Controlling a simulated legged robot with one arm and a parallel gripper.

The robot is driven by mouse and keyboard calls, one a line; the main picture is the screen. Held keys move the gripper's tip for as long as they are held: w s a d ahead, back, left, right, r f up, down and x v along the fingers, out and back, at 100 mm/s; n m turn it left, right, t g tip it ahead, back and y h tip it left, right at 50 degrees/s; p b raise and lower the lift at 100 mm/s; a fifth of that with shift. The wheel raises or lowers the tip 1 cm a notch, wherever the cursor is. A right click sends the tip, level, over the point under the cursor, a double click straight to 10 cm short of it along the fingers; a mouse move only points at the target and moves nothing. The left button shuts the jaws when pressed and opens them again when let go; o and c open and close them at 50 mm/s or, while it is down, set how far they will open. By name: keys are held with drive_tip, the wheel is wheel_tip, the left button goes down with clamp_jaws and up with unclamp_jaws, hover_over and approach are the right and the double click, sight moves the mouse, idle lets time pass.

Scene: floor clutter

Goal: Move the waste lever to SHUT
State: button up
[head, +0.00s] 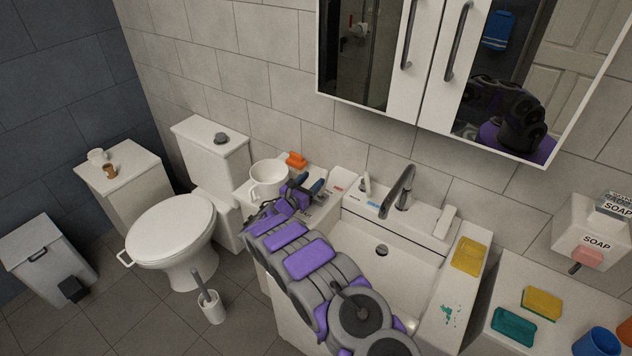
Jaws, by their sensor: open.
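The white sink (408,268) stands at the lower centre with a dark faucet (398,190) at its back and a dark round drain (382,249) in its basin. A small upright white fitting (365,185) stands left of the faucet, and a white block-like piece (445,221) is to its right. I cannot tell which of them is the waste lever. Small red and blue labels on the back ledge are too small to read. My gripper (309,184) is open over the ledge left of the sink, beside a white mug-like cup (268,179), apart from both fittings.
My arm covers the sink's left front. A mirror cabinet (440,70) hangs above. A toilet (172,230) stands left, a soap dispenser (590,238) right.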

sight(323, 175)
drive_tip(key=shift+w+a, duration=0.1)
drive_tip(key=shift+w, duration=0.2)
drive_tip(key=shift+w+d, duration=0.1)
drive_tip(key=shift+d, duration=0.15)
drive_tip(key=d, duration=0.2)
drive_tip(key=d+r, duration=0.1)
drive_tip(key=shift+s+d+r, duration=0.1)
drive_tip(key=shift+s+d, duration=0.05)
drive_tip(key=shift+s, duration=0.1)
drive_tip(key=shift+o, duration=0.2)
drive_tip(key=shift+w+d+f+m, duration=0.15)
drive_tip(key=shift+d+f, duration=0.05)
drive_tip(key=shift+d, duration=0.3)
drive_tip(key=shift+w+d+f+m, duration=0.1)
drive_tip(key=shift+d+f+m, duration=0.1)
drive_tip(key=shift+d, duration=0.25)
drive_tip(key=shift+a, duration=0.15)
drive_tip(key=shift+c, duration=0.8)
drive_tip(key=shift+a+f, duration=0.1)
drive_tip(key=shift+a, duration=1.15)
drive_tip(key=c, duration=0.4)
drive_tip(key=shift+a, duration=0.15)
drive_tip(key=shift+c, duration=0.9)
drive_tip(key=shift+d+r, duration=0.2)
drive_tip(key=shift+d, duration=0.35)
clamp_jaws()
drive_tip(key=shift+a, duration=0.15)
